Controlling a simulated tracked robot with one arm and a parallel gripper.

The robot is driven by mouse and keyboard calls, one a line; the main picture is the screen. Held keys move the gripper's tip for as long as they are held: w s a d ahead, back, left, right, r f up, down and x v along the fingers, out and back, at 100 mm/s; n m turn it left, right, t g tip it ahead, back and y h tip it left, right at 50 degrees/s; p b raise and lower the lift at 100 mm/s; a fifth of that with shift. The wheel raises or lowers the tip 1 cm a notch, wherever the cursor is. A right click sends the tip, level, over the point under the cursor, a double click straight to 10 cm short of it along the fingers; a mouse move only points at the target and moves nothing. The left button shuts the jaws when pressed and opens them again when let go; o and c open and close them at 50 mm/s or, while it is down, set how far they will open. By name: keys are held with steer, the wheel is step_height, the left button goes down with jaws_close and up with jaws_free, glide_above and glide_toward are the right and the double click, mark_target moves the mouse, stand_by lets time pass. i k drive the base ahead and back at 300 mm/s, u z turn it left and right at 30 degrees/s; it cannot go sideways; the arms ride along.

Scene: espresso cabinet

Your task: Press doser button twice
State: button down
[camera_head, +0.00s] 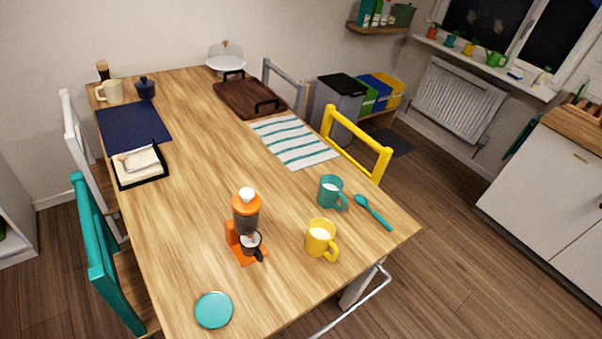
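An orange and grey coffee grinder with a doser (246,218) stands upright on the near part of the wooden table. It has a white top, and a dark-handled holder (252,243) with white inside sits at its front, above the orange base. The doser button is too small to make out. My gripper is not in view.
A yellow mug (321,238), a teal mug (331,192) and a teal spoon (373,212) lie right of the grinder. A teal disc (213,310) lies near the front edge. Chairs, including a teal one (95,240) and a yellow one (358,148), flank the table (190,240).

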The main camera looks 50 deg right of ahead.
mark_target(246, 194)
steer(key=z, duration=0.25)
steer(key=i, duration=0.55)
steer(key=z, duration=0.35)
steer(key=k, duration=0.9)
steer(key=z, duration=0.2)
steer(key=i, duration=0.9)
steer(key=u, duration=0.1)
